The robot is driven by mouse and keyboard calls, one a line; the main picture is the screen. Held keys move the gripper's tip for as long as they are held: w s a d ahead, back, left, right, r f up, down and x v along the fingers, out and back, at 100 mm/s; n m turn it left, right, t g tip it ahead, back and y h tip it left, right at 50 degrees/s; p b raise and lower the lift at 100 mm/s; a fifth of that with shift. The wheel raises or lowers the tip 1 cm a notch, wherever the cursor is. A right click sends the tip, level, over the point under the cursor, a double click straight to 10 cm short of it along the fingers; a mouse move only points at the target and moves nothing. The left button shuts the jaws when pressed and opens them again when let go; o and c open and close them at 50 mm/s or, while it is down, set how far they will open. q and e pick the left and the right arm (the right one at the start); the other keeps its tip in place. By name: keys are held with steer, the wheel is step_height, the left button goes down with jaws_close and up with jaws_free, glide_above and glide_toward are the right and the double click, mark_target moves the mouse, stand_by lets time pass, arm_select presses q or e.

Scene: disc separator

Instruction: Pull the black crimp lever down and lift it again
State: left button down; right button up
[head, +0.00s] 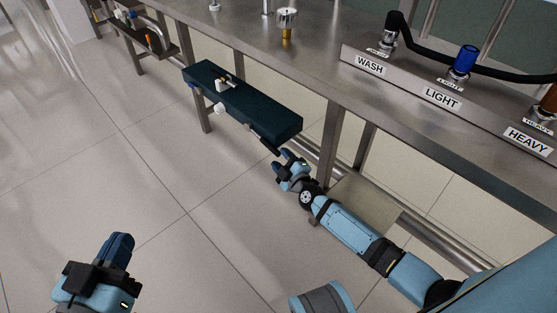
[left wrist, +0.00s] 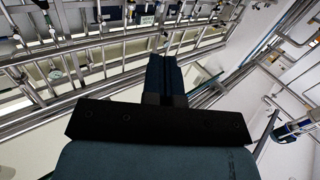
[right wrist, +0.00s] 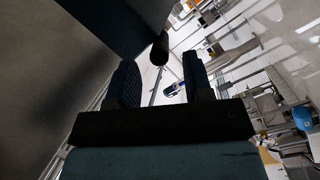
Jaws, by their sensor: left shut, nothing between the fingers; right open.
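The black crimp lever (head: 266,143) sticks out low at the near end of a dark teal box (head: 250,105) fixed at the bench front. In the right wrist view the lever's round black end (right wrist: 158,48) shows just beyond and between my fingertips. My right gripper (head: 284,160) is open close to the lever end; I cannot tell whether it touches it. In the right wrist view, its two fingers (right wrist: 160,82) stand apart with nothing held. My left gripper (head: 122,240) is shut and empty, far from the lever over the floor at lower left.
The steel bench (head: 325,85) runs along the box's far side, with legs and a lower rail near my right arm. A sloped panel (head: 405,85) on it carries WASH, LIGHT and HEAVY labels and fittings. A brass-and-steel fitting (head: 287,22) stands behind. Open tiled floor lies left.

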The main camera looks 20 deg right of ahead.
mark_target(262, 140)
arm_select(q)
steer(key=shift+w+a+r+m, duration=0.15)
steer(key=shift+w+m, duration=0.1)
steer(key=shift+m, duration=0.05)
arm_select(e)
steer(key=shift+w+a, duration=0.1)
steer(key=shift+w, duration=1.05)
